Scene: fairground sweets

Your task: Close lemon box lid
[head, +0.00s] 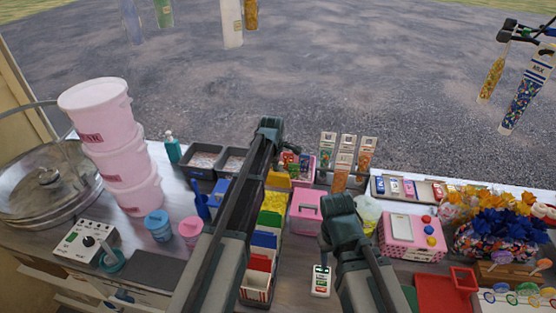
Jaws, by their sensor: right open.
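A box with yellow contents (277,201), which looks like the lemon box, stands at the far end of a row of boxes in the middle of the counter. A plain yellow panel (277,180) stands up at its back edge and looks like its raised lid. My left gripper (276,158) is beyond the box near this panel. My own arm hides most of it, so its fingers and any contact are unclear. My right gripper (325,243) is open, low beside the pink box, to the right of the row; its fingers are partly hidden.
Green, blue and red dividers or lids (264,240) fill the row nearer to me. A pink box with a handle (305,212) stands to the right. Stacked pink tubs (122,155) and a round metal pan (50,185) are at left. Flowers (495,222) crowd the right.

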